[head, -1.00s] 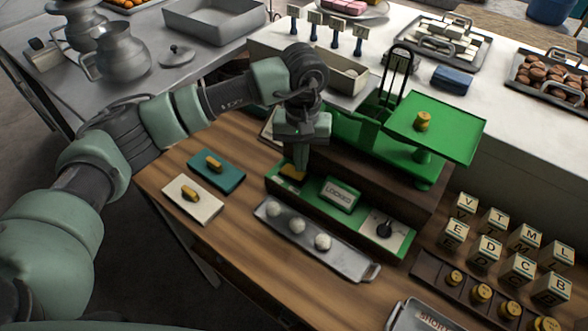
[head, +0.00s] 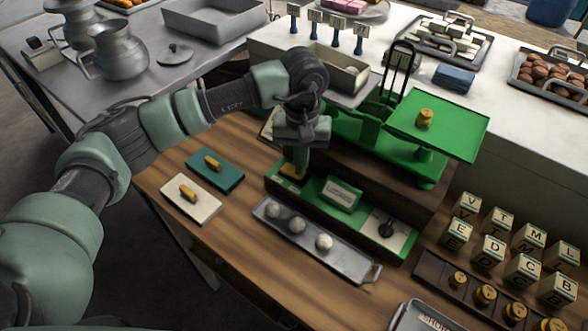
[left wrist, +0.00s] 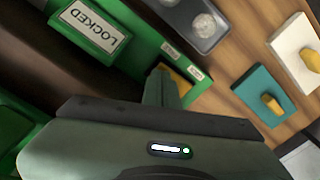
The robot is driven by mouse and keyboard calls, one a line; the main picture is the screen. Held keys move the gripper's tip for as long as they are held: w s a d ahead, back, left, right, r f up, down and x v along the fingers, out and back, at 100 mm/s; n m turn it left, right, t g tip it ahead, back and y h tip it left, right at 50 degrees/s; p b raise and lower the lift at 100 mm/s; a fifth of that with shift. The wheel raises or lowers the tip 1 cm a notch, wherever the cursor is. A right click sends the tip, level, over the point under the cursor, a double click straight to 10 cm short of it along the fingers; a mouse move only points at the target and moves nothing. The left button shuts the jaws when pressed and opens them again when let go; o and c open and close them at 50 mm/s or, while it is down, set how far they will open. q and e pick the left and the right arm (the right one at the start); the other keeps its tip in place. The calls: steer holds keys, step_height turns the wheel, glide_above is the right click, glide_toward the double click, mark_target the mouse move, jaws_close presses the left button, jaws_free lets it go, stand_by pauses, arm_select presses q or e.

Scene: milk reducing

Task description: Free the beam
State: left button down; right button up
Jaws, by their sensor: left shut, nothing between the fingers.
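The green balance scale (head: 350,130) stands on a dark wooden base. Its right pan (head: 437,125) carries a brass weight (head: 425,118). A green panel along the front of the base has a plate (head: 342,193), which reads LOCKED in the left wrist view (left wrist: 92,26). My right gripper is not in view.
A metal tray (head: 342,262) with white balls lies in front of the panel. White (head: 207,208) and teal (head: 228,178) plates with yellow handles lie left. Letter cubes (head: 497,224) and a rack of brass weights (head: 435,272) are at right.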

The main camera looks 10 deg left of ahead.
arm_select(q)
steer(key=shift+f+b, duration=0.3)
steer(key=shift+f, duration=0.05)
steer(key=shift+r, duration=0.1)
steer(key=shift+r+p, duration=1.1)
steer(key=shift+r, duration=2.4)
steer(key=shift+f, duration=0.1)
